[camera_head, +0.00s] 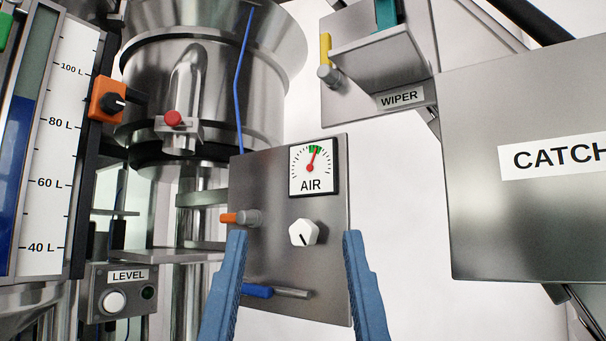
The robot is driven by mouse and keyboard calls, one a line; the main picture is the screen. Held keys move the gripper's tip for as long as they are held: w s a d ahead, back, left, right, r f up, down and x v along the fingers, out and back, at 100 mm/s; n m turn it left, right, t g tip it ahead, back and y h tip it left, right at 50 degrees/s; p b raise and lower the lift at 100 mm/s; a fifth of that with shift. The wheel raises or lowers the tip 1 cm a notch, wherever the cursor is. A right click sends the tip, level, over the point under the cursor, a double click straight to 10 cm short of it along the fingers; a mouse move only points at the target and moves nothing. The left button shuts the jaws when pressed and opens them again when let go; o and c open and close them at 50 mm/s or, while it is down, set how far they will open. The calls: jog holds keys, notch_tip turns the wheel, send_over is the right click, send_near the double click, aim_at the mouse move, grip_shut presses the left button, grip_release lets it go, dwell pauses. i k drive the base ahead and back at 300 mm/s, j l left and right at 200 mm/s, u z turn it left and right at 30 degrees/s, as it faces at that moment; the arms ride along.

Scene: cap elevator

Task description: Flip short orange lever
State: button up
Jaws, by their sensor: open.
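The short orange lever (230,218) sticks out to the left from a grey round pivot on the left side of the metal AIR panel (328,250). My gripper (295,240) shows at the bottom of the view as two blue fingers, wide apart with nothing between them. The left fingertip is just below the orange lever and its pivot in the picture; I cannot tell whether it touches. The right fingertip is by the panel's right edge. A blue lever (257,291) with a metal rod lies low on the panel, partly beside the left finger.
The panel also carries an AIR gauge (313,167) and a white knob (303,232). An orange switch box (107,100), a red button (173,118) and a LEVEL box (122,293) are left. A yellow lever (325,48) is above; the CATCH box (500,230) is right.

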aim_at(244, 217)
jog(key=j+u, duration=0.1)
jog(key=u, duration=0.25)
jog(key=i+u, duration=0.15)
jog(key=u, duration=0.2)
jog(key=i+j+u, duration=0.1)
jog(key=u, duration=0.25)
jog(key=i, duration=0.45)
